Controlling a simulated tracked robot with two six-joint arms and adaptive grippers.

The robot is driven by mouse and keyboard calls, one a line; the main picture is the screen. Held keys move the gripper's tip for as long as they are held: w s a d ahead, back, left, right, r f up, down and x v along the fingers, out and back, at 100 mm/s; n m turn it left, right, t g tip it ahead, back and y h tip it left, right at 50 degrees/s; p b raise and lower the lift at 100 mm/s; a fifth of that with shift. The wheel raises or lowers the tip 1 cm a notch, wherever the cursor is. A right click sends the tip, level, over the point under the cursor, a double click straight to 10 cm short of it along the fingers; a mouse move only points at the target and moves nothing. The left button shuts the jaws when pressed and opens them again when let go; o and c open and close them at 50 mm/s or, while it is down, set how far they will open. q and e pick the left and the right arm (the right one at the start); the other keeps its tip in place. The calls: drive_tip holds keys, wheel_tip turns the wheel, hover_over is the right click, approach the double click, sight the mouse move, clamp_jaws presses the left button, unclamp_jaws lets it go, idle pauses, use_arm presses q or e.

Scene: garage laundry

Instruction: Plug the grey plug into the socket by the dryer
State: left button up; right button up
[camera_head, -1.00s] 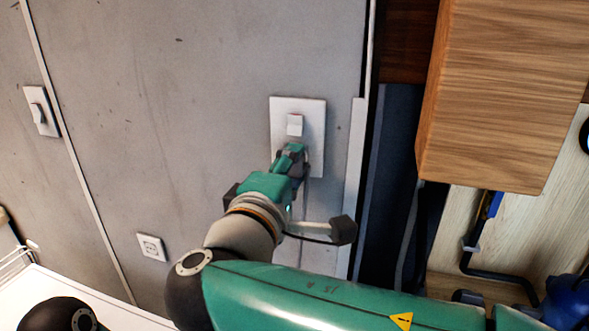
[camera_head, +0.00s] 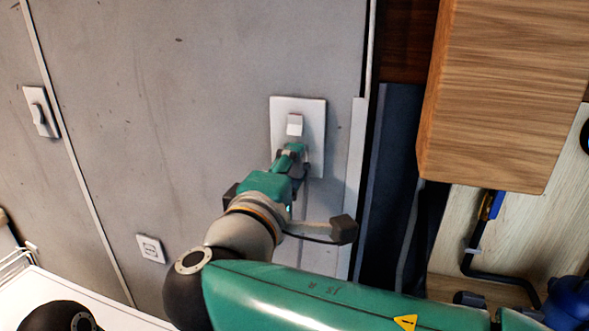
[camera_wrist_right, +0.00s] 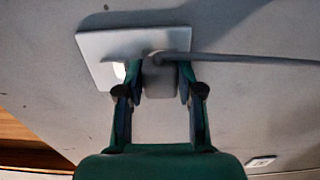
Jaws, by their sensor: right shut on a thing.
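The socket plate (camera_head: 314,113) is white and fixed on the grey wall, with a rocker switch (camera_head: 295,125) in its upper part. My right gripper (camera_head: 290,152) is at the lower part of this plate. In the right wrist view its two fingers are closed on the sides of the grey plug (camera_wrist_right: 160,82). The plug's front is up against the plate (camera_wrist_right: 97,45), and its cable (camera_wrist_right: 235,60) runs off to the right. How deep the plug sits cannot be seen. In the head view my gripper hides most of the plug. My left gripper is out of view.
A second small socket (camera_head: 151,248) is low on the wall to the left. A wall switch (camera_head: 40,111) is at the far left. A wooden cabinet (camera_head: 500,95) juts out at the right. A white surface (camera_head: 115,317) lies at the lower left.

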drive_tip(key=shift+w+d, duration=0.2)
drive_tip(key=shift+w, duration=0.35)
drive_tip(key=o, duration=1.1)
drive_tip(key=shift+o, duration=0.2)
drive_tip(key=shift+s, duration=0.1)
drive_tip(key=v, duration=1.1)
drive_tip(key=shift+s+a, duration=0.2)
drive_tip(key=shift+s, duration=0.15)
